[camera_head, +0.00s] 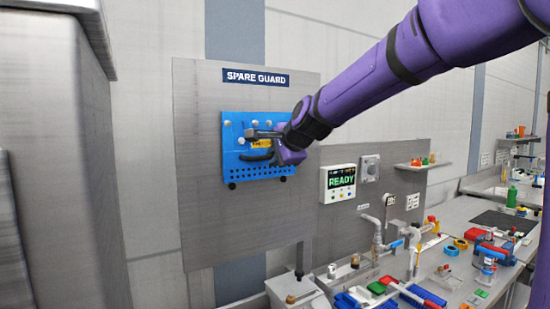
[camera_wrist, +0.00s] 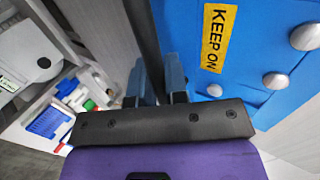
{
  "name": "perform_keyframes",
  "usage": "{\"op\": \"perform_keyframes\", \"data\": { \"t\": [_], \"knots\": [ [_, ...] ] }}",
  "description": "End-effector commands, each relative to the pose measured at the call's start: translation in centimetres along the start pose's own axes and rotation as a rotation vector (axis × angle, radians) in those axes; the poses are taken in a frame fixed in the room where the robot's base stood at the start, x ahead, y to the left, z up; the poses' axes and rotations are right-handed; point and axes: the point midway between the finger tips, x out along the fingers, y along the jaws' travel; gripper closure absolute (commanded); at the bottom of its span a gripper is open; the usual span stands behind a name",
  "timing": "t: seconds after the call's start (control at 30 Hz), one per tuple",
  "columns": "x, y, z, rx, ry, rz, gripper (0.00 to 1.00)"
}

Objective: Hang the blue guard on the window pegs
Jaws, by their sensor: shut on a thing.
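The blue guard (camera_head: 240,170) is a flat panel with rows of small holes along its bottom. It is upright against the grey board marked SPARE GUARD, with silver round heads showing on its upper part. My gripper (camera_head: 263,138) is at its front, beside the yellow label. In the wrist view the guard (camera_wrist: 270,50) fills the upper right with its KEEP ON label. There my gripper (camera_wrist: 157,82) is shut on the guard's dark handle bar (camera_wrist: 145,35), which runs between the fingers. I cannot pick out the window or its pegs.
The grey backing board (camera_head: 205,220) stands behind the guard, with two black knobs just below the guard. A READY panel (camera_head: 340,182) is to the right. Pipes (camera_head: 378,235) and a cluttered bench (camera_head: 450,265) lie lower right. A tall grey cabinet (camera_head: 75,150) stands at left.

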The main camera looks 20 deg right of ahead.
Motion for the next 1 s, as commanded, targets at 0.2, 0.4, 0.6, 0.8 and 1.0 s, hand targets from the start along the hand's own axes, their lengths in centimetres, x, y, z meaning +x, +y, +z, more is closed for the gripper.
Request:
{"op": "perform_keyframes", "data": {
  "t": [0.2, 0.4, 0.6, 0.8, 1.0],
  "knots": [
    [-0.5, 0.2, 0.0, 0.0, 0.0, -0.001, 1.0],
    [-1.0, 0.5, 0.0, 0.0, 0.0, -0.001, 1.0],
    [-1.1, 0.6, 0.0, 0.0, 0.0, -0.001, 1.0],
    [-1.1, 0.6, 0.0, 0.0, 0.0, -0.001, 1.0],
    [-1.2, 0.7, 0.0, 0.0, 0.0, -0.001, 1.0]
  ]
}}
